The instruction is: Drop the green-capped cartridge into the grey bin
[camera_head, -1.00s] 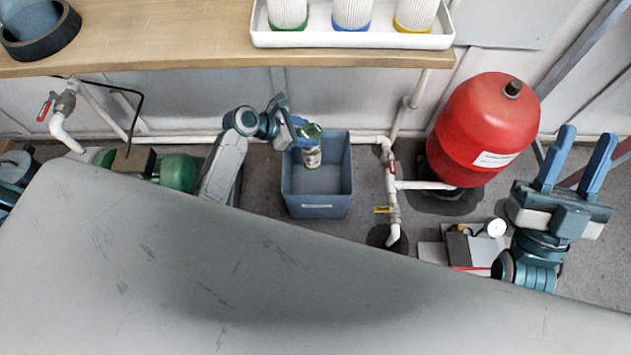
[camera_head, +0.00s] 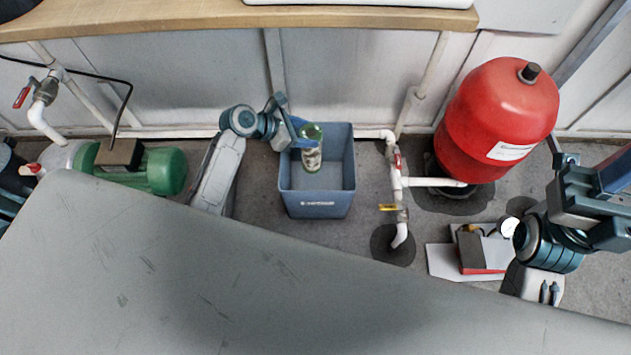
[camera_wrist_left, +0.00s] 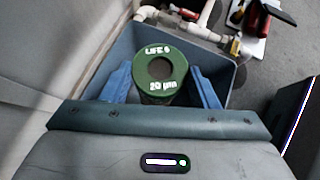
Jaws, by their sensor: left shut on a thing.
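The green-capped cartridge (camera_head: 312,152) hangs upright over the grey bin (camera_head: 320,205), within the outline of its opening in the head view. My left gripper (camera_head: 305,140) is shut on it near the green cap. In the left wrist view the round green cap (camera_wrist_left: 160,70) with white lettering sits between the two blue fingers, and the bin's wall (camera_wrist_left: 207,48) shows around it. How far the cartridge's lower end is from the bin floor I cannot tell. My right gripper (camera_head: 612,185) is at the right edge, partly cut off, and its fingertips are not clearly seen.
A red tank (camera_head: 497,120) stands right of the bin. White pipes (camera_head: 397,190) with a red-handled valve rise between them. A green pump (camera_head: 155,170) lies to the left. A wooden shelf (camera_head: 200,18) runs above, and a grey surface (camera_head: 200,270) fills the foreground.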

